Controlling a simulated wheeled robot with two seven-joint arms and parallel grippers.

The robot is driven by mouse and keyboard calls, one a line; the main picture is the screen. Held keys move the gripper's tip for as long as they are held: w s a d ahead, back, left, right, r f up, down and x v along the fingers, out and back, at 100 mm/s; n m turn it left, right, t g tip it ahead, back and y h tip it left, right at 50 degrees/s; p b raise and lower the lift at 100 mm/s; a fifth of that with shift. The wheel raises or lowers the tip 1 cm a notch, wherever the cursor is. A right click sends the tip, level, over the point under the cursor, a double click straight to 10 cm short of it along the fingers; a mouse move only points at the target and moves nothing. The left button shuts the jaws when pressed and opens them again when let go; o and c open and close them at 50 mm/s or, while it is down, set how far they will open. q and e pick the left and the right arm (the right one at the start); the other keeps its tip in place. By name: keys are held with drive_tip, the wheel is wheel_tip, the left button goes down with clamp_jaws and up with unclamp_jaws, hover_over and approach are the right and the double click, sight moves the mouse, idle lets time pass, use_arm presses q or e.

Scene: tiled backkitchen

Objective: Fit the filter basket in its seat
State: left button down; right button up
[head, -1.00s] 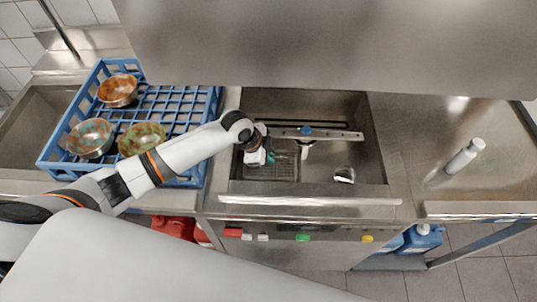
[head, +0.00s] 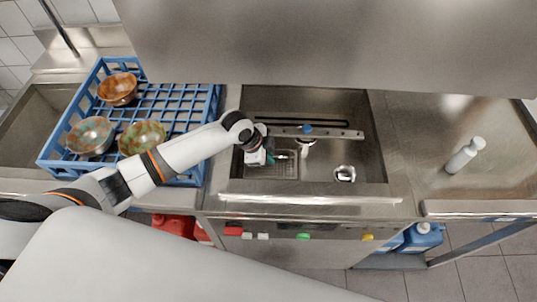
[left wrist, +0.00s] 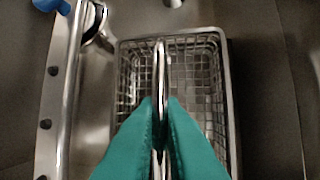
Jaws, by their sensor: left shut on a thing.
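The filter basket (left wrist: 228,100), a rectangular wire-mesh basket with a metal rim, is low in the left part of the sink well; it also shows in the head view (head: 285,171). Its upright metal handle (left wrist: 161,65) runs between the teal fingers of my left gripper (left wrist: 159,102), which is shut on it. In the head view my left gripper (head: 279,156) is above the basket and partly hidden by its wrist. The seat is not clearly visible; I cannot tell whether the basket rests in it. My right gripper is not in view.
A metal spray arm (head: 335,133) with a blue hub (head: 306,129) crosses the well behind the gripper. A round metal fitting (head: 344,173) is at the well's right. A blue rack (head: 65,122) with bowls stands left.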

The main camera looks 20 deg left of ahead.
use_arm(q)
drive_tip(key=c, duration=1.5)
unclamp_jaws()
drive_tip(key=shift+o, duration=0.2)
drive_tip(key=shift+r, duration=0.1)
drive_tip(key=b+v, duration=0.1)
drive_tip(key=v, duration=1.1)
